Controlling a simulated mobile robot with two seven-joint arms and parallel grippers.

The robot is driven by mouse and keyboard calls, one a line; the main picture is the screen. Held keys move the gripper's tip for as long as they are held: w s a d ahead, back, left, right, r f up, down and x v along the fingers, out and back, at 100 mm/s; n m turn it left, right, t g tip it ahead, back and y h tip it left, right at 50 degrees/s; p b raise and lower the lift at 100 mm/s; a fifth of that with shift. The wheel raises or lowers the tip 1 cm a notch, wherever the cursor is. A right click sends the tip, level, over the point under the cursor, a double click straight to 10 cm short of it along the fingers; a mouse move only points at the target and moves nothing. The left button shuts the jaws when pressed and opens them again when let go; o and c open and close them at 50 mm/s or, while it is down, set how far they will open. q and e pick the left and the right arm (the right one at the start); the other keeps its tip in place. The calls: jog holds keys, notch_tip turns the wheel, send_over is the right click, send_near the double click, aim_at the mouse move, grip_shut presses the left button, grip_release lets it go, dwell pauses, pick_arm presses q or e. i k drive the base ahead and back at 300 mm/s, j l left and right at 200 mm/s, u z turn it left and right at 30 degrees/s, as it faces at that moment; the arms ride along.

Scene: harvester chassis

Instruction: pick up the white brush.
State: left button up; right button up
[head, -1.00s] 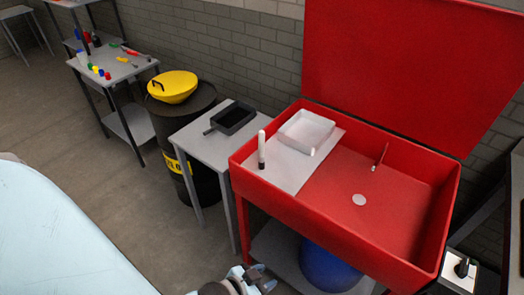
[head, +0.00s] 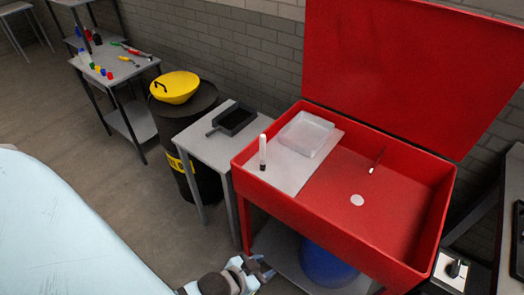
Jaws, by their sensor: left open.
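The white brush (head: 262,151) stands upright on the grey shelf (head: 285,172) at the left end of the red wash basin. It has a white upper part and a dark lower part. My left gripper (head: 262,269) shows at the bottom edge of the head view, below and in front of the basin. It is open, apart from the brush, and nothing shows between its fingers. My right gripper is not in view.
A translucent tray (head: 306,134) sits beside the brush. The red basin (head: 345,235) has a raised lid (head: 400,70) behind. A blue bucket (head: 325,268) is underneath.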

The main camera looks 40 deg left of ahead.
aim_at(263, 138)
jog(key=i+j, duration=0.1)
jog(key=j, duration=0.9)
jog(key=i+j, duration=0.15)
jog(key=j, duration=0.4)
jog(key=i+j, duration=0.1)
jog(key=j, duration=0.4)
